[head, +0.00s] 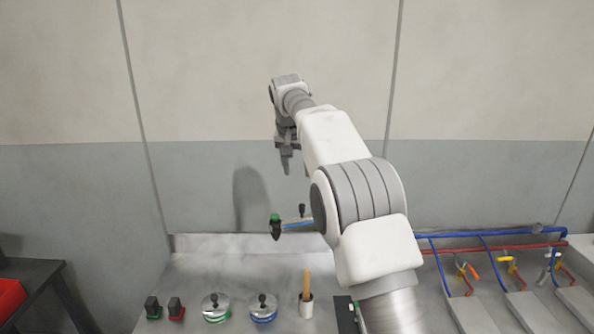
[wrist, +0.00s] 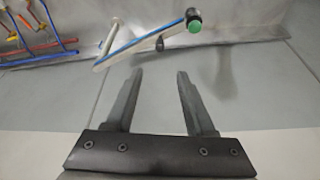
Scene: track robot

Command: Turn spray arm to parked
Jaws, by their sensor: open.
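The spray arm (head: 298,225) is a pale bar with a blue stripe, a black nozzle with a green cap (head: 275,219) at its left end, and a small black knob (head: 302,210) near it. My own arm hides its right part in the head view. In the wrist view the spray arm (wrist: 150,40) runs slantwise beyond the fingertips, with the green cap (wrist: 194,26) at its upper right end. My gripper (head: 295,170) is high in front of the wall, above the spray arm. In the wrist view my gripper (wrist: 160,74) is open and empty, apart from the spray arm.
Blue and red pipes (head: 490,240) with coloured valves stand at the right. A dark table (head: 45,275) with a red bin is at the left.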

